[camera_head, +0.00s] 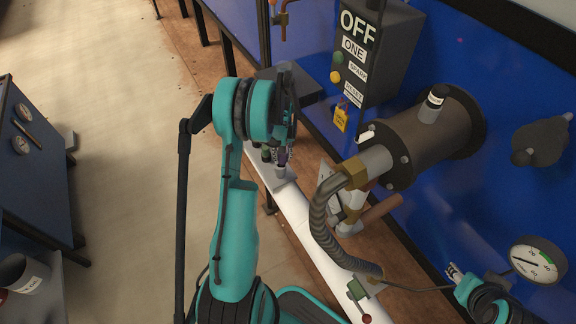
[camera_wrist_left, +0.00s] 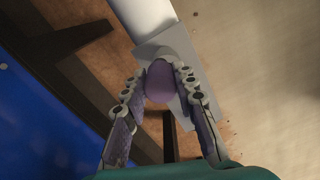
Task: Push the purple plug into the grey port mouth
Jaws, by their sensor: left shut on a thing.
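The purple plug (camera_wrist_left: 159,82) is between the two fingers of my left gripper (camera_wrist_left: 160,72) in the left wrist view. The fingers are shut on its sides. A grey fitting, the port (camera_wrist_left: 158,47), shows just beyond the plug at the end of a white pipe. The plug covers its mouth, so I cannot tell whether the plug is inside it. In the head view my left gripper (camera_head: 275,154) points down over the grey port (camera_head: 284,174), with a bit of the purple plug (camera_head: 283,158) between. My right gripper (camera_head: 454,271) is at the lower right, its jaw state unclear.
The white pipe (camera_head: 308,228) runs along the bench. A ribbed hose (camera_head: 322,216) and a brown cylinder (camera_head: 425,138) stand to the right. A control box marked OFF (camera_head: 372,50) stands behind. A gauge (camera_head: 537,260) is near my right gripper.

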